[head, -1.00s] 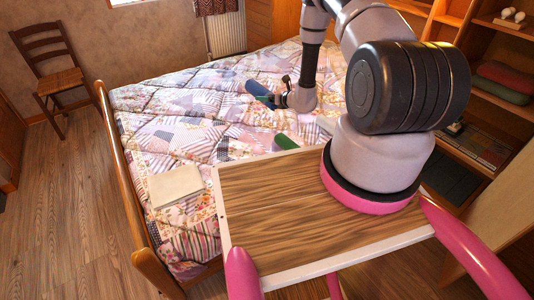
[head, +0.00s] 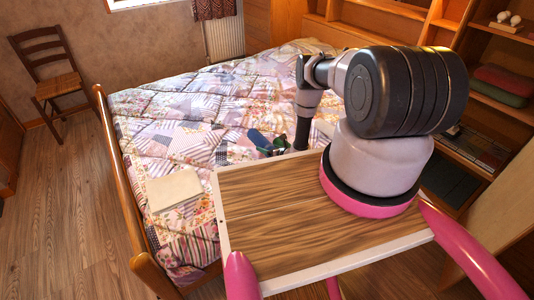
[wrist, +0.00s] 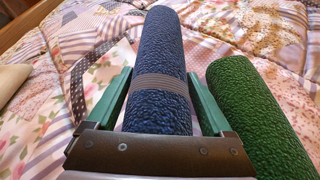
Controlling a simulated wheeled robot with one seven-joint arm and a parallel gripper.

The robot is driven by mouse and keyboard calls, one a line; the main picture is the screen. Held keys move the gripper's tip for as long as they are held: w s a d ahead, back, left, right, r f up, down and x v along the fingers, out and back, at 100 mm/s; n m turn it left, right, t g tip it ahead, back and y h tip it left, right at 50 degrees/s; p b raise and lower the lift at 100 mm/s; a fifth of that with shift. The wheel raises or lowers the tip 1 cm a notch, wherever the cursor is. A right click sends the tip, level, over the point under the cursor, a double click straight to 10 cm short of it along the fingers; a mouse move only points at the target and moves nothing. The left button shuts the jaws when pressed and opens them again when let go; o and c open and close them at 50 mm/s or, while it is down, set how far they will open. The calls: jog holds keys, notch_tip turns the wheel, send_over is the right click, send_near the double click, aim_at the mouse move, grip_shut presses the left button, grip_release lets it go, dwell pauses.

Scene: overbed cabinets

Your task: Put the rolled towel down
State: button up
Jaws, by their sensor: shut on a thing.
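The rolled towel (wrist: 160,55) is dark blue with a grey band around its middle. In the wrist view it lies lengthwise between the green fingers of my gripper (wrist: 158,85), which is shut on it. A green roll (wrist: 255,115) lies on the bedspread close to its right. In the head view the blue towel (head: 258,139) sticks out to the left of my gripper (head: 276,147), low over the near part of the bed (head: 190,110). I cannot tell whether it touches the bedspread. The green roll is mostly hidden by my arm in the head view.
A beige folded item (head: 175,190) lies on the bed's near left corner; its edge shows in the wrist view (wrist: 12,80). Shelves (head: 490,110) stand at right. The bed's far left part is clear.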

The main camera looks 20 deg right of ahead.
jog(key=shift+f, duration=1.35)
jog(key=shift+f, duration=0.15)
jog(key=o, duration=1.2)
jog(key=v, duration=1.2)
jog(key=shift+r, duration=0.2)
